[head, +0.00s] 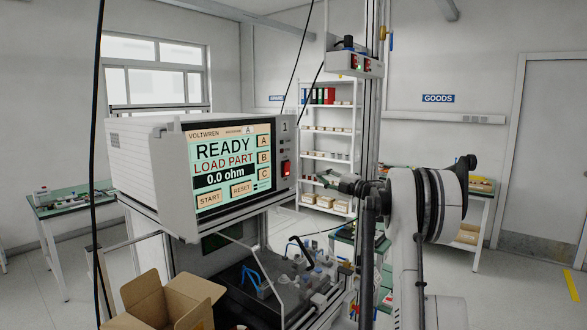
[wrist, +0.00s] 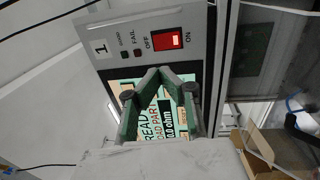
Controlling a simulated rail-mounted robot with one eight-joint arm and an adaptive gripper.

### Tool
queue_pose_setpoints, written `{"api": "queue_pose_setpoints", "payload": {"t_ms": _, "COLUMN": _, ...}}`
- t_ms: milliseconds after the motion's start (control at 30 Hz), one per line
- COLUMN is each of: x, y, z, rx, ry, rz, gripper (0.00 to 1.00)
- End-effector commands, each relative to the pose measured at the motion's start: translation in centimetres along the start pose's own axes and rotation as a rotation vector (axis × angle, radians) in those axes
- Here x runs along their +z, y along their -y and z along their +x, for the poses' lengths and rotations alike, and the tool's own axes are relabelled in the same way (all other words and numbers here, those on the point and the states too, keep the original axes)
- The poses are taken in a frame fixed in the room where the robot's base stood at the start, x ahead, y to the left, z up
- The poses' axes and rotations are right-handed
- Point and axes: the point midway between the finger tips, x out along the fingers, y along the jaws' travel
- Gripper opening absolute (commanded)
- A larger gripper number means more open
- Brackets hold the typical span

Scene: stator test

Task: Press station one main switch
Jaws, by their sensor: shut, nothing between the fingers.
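The tester marked 1 (head: 165,175) shows READY, LOAD PART and 0.0 ohm on its screen (head: 228,165). Its main switch (head: 286,168) is a red, lit rocker at the right side of the front panel. In the wrist view the switch (wrist: 168,40) sits between OFF and ON labels, just beyond my fingertips. My gripper (head: 322,179) is to the right of the switch in the head view, apart from it. Its green fingers (wrist: 164,72) are closed together at the tips and empty in the wrist view, in front of the panel and screen.
Below the tester is a fixture (head: 285,285) with blue leads. An open cardboard box (head: 165,300) stands at the front left. A vertical post (head: 371,90) carries a small box with red displays (head: 354,64). Black cables hang at the left and above the tester.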

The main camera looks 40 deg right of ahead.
Motion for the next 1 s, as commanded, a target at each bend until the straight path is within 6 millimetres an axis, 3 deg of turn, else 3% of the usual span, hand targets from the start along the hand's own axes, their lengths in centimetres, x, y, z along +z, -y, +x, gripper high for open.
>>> {"api": "queue_pose_setpoints", "payload": {"t_ms": 167, "x": 0.0, "y": 0.0, "z": 0.1, "rx": 0.001, "ry": 0.0, "rz": 0.0, "gripper": 0.0}}
{"api": "queue_pose_setpoints", "payload": {"t_ms": 333, "x": 0.0, "y": -0.1, "z": 1.6, "rx": 0.001, "ry": -0.001, "rz": 0.001, "gripper": 0.0}}
{"api": "queue_pose_setpoints", "payload": {"t_ms": 800, "x": -0.1, "y": -0.2, "z": 10.1, "rx": 0.001, "ry": -0.001, "rz": 0.001, "gripper": 0.0}}
{"api": "queue_pose_setpoints", "payload": {"t_ms": 1000, "x": 0.0, "y": -0.2, "z": 12.8, "rx": 0.001, "ry": 0.0, "rz": 0.001, "gripper": 0.0}}
